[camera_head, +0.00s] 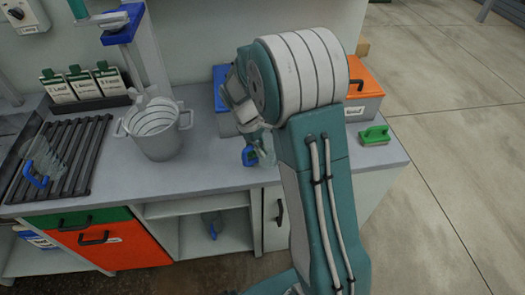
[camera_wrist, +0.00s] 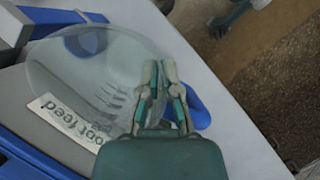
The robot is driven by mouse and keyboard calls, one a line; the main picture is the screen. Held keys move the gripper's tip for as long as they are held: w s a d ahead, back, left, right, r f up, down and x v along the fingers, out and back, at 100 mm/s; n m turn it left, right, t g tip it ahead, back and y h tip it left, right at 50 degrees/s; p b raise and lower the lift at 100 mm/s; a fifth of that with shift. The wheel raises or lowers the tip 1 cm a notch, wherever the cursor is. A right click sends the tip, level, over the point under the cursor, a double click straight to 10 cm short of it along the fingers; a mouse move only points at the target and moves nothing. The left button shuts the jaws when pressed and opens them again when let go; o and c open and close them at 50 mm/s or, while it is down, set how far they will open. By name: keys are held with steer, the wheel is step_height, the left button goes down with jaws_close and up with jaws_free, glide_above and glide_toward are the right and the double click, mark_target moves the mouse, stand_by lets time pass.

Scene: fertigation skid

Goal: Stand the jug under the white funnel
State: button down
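A clear jug with a blue handle (camera_head: 249,157) is by the counter's front edge, partly hidden by my arm. In the wrist view its clear body (camera_wrist: 95,75) is below and left of my fingers, with the blue handle (camera_wrist: 199,108) just right of them. My gripper (camera_wrist: 160,68) has its fingers close together, overlapping the jug's wall near the handle. A narrow gap shows between the tips; I cannot tell whether they grip it. The funnel is hard to make out; a pale shape (camera_head: 115,17) sits at the blue bracket, upper left, above a grey two-handled pot (camera_head: 160,143).
Another clear jug with a blue handle (camera_head: 38,181) lies on the black rack (camera_head: 75,150) at left. Blue-lidded (camera_head: 222,85) and orange-lidded (camera_head: 366,80) boxes stand behind my arm. Counter between pot and jug is clear.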

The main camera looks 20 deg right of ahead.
steer(key=c, duration=0.8)
jaws_free()
steer(key=shift+f, duration=0.65)
steer(key=shift+w+d+r, duration=0.15)
steer(key=shift+w+d, duration=0.05)
